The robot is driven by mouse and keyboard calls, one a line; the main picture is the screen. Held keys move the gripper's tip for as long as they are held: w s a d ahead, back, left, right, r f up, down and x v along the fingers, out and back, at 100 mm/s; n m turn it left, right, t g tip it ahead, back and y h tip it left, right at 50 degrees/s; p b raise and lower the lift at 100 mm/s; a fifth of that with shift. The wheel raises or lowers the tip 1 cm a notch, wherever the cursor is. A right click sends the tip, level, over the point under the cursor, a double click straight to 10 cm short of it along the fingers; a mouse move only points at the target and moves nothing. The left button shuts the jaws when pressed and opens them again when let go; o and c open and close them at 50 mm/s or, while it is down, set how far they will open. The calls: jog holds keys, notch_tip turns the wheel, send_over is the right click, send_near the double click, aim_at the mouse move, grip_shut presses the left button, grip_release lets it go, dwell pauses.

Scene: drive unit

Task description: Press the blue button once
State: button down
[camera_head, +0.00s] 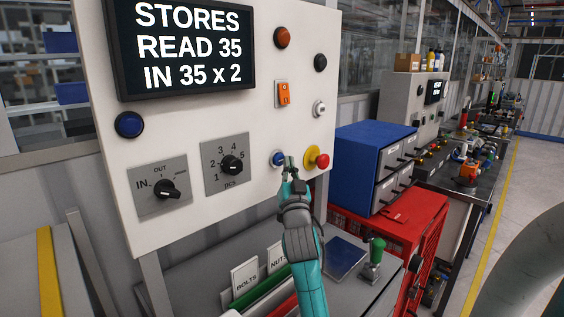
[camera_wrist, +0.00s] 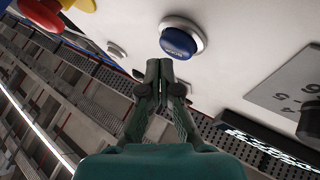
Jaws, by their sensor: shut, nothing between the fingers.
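The blue button (camera_head: 277,158) sits in a pale ring low on the white panel (camera_head: 190,120). In the wrist view the blue button (camera_wrist: 179,42) is large, with small lettering on its face. My gripper (camera_head: 289,162) is shut and empty, its fingertips at the right edge of the button in the head view. In the wrist view my gripper (camera_wrist: 159,64) has its fingertips just below and left of the button. They look slightly apart from it, but I cannot tell the depth gap.
A red knob on a yellow base (camera_head: 317,159) is close right of my fingertips. Two rotary switches (camera_head: 231,164) (camera_head: 166,189), a dark blue round button or lamp (camera_head: 129,124), an orange switch (camera_head: 283,93) and a screen reading "STORES READ 35 IN 35 x 2" (camera_head: 187,46) share the panel.

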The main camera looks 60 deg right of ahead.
jog(key=shift+s, duration=0.3)
jog(key=shift+a, duration=0.1)
jog(key=s+a, duration=0.1)
jog(key=s, duration=0.5)
jog(key=shift+a, duration=0.2)
dwell(1.1)
